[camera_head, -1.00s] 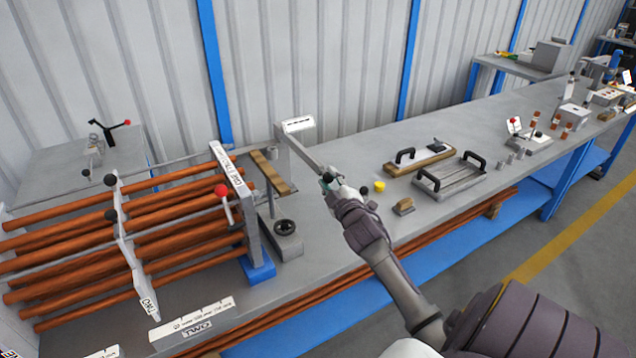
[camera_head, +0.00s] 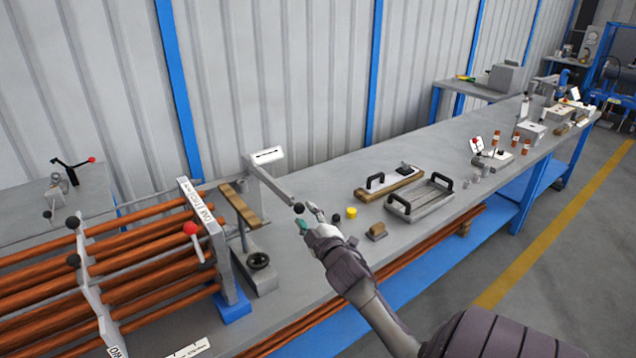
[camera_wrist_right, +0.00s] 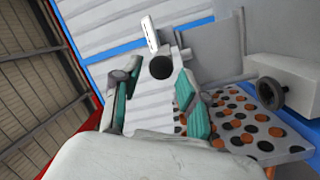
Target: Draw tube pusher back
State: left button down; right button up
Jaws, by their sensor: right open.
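The tube pusher is a grey bar (camera_head: 276,186) with a black ball knob (camera_head: 299,208) at its near end. A white label plate (camera_head: 266,155) stands at its far end. My right gripper (camera_head: 311,218) is open beside the knob, on its right in the head view. In the right wrist view the knob (camera_wrist_right: 160,67) shows in the gap between the two green-padded fingers of this gripper (camera_wrist_right: 157,95), seemingly just beyond the tips. I cannot tell whether a finger touches it. My left gripper is not in view.
A rack of copper tubes (camera_head: 150,262) fills the left of the bench, with a red-knobbed lever (camera_head: 191,229) on its end plate. A black handwheel (camera_head: 258,261) stands near the pusher.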

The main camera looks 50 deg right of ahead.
jog(key=v, duration=0.8)
jog(key=shift+s, duration=0.35)
